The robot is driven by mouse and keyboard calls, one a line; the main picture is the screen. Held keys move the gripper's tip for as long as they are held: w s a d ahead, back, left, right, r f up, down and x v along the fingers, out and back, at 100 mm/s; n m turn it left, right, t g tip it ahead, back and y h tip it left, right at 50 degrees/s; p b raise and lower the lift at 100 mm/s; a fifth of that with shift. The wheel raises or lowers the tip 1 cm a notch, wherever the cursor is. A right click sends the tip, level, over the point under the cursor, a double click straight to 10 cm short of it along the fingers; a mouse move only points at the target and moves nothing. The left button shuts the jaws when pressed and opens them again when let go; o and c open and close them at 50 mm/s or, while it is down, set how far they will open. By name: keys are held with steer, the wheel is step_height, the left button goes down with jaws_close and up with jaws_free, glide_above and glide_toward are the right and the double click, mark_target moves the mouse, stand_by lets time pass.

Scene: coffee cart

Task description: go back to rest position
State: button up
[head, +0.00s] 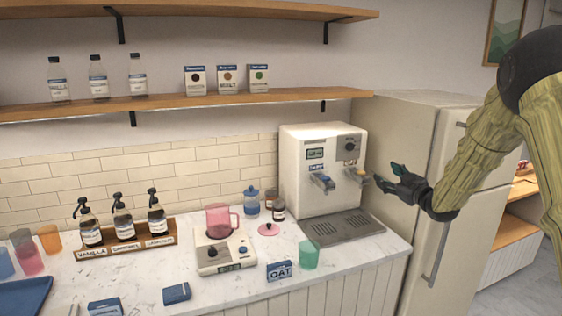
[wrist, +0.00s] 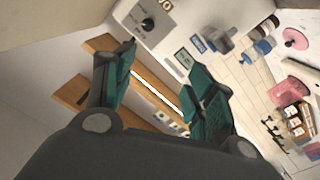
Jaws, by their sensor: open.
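My gripper (head: 393,182) is open and empty in the head view. I cannot tell whether a fingertip touches that lever. In the wrist view my gripper (wrist: 165,85) shows two spread fingers with teal pads and nothing between them. The coffee machine (wrist: 165,25) lies beyond the fingers there, with its dark knob and small display.
A beige fridge (head: 400,130) stands right of the machine, behind my arm. On the counter (head: 235,285) are a scale with a pink pitcher (head: 218,222), a green cup (head: 308,254), syrup bottles (head: 123,220) and an OAT carton (head: 279,271). Shelves (head: 170,103) run above.

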steer(key=s+a+f+m+g+h, duration=0.1)
steer(key=s+a+f+m+g, duration=0.2)
steer(key=f, duration=1)
steer(key=s+a+f+m+g+h, duration=0.15)
steer(key=s+f, duration=0.35)
steer(key=f, duration=0.8)
steer(key=s+a+f+m+g+h, duration=0.2)
steer(key=s+a+f+g, duration=0.15)
steer(key=s+f, duration=1.35)
steer(key=s+a+f+m+g, duration=0.1)
steer(key=s+f+g, duration=0.2)
steer(key=s, duration=1)
steer(key=s+a+f+m+g+h, duration=0.1)
steer(key=s+a+f+g, duration=0.1)
steer(key=s, duration=1.1)
steer(key=s+a+f+m+g, duration=0.1)
steer(key=s+f, duration=0.5)
steer(key=s, duration=0.8)
steer(key=a+g, duration=0.1)
steer(key=g, duration=0.1)
steer(key=shift+a+f+g, duration=0.2)
steer(key=shift+f+g, duration=0.05)
steer(key=shift+g, duration=0.15)
